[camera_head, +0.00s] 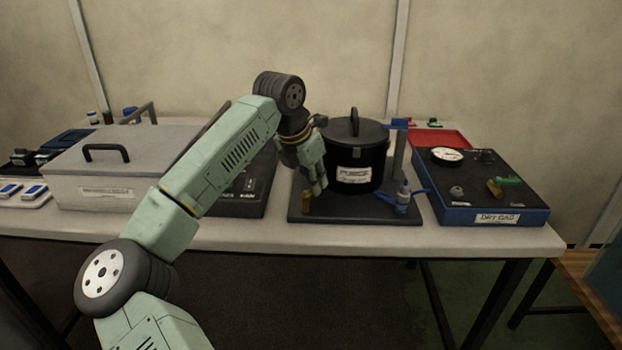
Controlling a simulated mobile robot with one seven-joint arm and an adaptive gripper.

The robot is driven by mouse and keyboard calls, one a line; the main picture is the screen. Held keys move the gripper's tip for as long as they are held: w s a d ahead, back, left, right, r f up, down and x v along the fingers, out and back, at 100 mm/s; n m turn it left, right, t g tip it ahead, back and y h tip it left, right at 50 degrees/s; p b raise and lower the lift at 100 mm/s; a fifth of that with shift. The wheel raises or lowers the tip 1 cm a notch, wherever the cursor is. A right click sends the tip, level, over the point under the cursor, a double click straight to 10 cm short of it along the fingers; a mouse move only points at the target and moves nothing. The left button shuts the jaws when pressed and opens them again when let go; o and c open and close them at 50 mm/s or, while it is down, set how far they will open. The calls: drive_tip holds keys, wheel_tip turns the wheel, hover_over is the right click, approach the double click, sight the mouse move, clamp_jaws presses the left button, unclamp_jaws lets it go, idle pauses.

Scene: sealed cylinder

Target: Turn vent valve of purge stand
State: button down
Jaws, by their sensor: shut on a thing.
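The purge stand (340,214) is a dark base plate on the bench, bearing a black lidded cylinder (368,160) with a white "PURGE" label. My gripper (318,190) points down at the cylinder's left side, low over the front left of the base. Its fingers are shut on the vent valve, whose handle they hide. A small brass fitting (306,204), apparently part of this valve, shows just below and left of the fingertips. How far the valve is turned cannot be seen.
A blue "DRY GAS" box (484,221) with a gauge and green-handled valve stands to the right. A large grey lidded box (110,165) stands left. The bench's front edge is clear.

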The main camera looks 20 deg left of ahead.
drive_tip(key=m, duration=0.2)
drive_tip(key=m+g+h+p, duration=0.1)
drive_tip(key=m, duration=0.1)
drive_tip(key=s+d+m+h+p, duration=0.1)
drive_tip(key=m, duration=0.1)
drive_tip(key=shift+d+r+g, duration=0.1)
drive_tip(key=shift+r+g, duration=0.05)
drive_tip(key=shift+g, duration=0.15)
drive_tip(key=shift+s+d+m+g+h+p, duration=0.15)
drive_tip(key=shift+m+g+p, duration=0.25)
drive_tip(key=shift+m, duration=0.6)
drive_tip(key=shift+s+m+g+h+p, duration=0.2)
drive_tip(key=shift+m+p, duration=0.35)
drive_tip(key=shift+m, duration=0.45)
drive_tip(key=c, duration=1.6)
unclamp_jaws()
drive_tip(key=v, duration=1.1)
drive_tip(key=shift+r, duration=0.35)
